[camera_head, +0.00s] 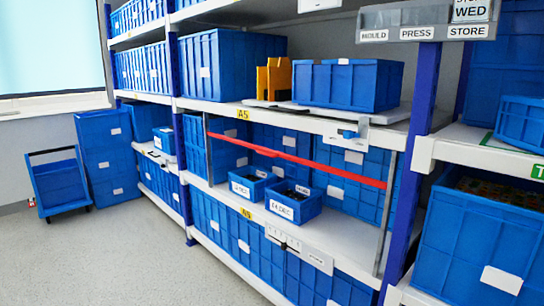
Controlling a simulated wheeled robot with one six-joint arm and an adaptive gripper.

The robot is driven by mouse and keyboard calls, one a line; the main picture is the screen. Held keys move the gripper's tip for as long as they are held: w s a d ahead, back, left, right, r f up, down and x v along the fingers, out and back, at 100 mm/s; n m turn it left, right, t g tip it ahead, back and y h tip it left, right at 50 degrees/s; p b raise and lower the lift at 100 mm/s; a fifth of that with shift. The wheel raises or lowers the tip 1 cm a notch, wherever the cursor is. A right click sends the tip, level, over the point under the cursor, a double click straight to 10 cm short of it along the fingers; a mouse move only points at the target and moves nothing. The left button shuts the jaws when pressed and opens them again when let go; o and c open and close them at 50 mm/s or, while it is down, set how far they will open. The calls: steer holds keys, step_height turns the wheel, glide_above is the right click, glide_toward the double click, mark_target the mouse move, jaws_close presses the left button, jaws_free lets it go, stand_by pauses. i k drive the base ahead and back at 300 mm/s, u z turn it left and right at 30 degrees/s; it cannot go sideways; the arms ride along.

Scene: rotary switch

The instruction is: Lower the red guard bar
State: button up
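The red guard bar (318,167) runs straight across the front of the middle shelf bay, between a thin grey post (208,155) on the left and another grey post (386,225) on the right. It sits a little below the upper shelf board, above two small blue bins. The left bin (243,190) and the right bin (284,207) stand on the lower shelf board (335,232) behind the bar, with white labels and dark contents. My gripper is not in view.
A blue and white fixture (350,133) hangs at the upper shelf edge near the bar's right half. A white panel (298,248) is on the lower shelf edge. Blue crates fill the racks. A blue cart (58,185) stands far left; the grey floor (120,255) before the racks is clear.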

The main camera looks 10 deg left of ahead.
mark_target(271, 153)
steer(key=k, duration=0.55)
steer(key=u, duration=0.6)
steer(key=i, duration=1.25)
steer(key=z, duration=0.9)
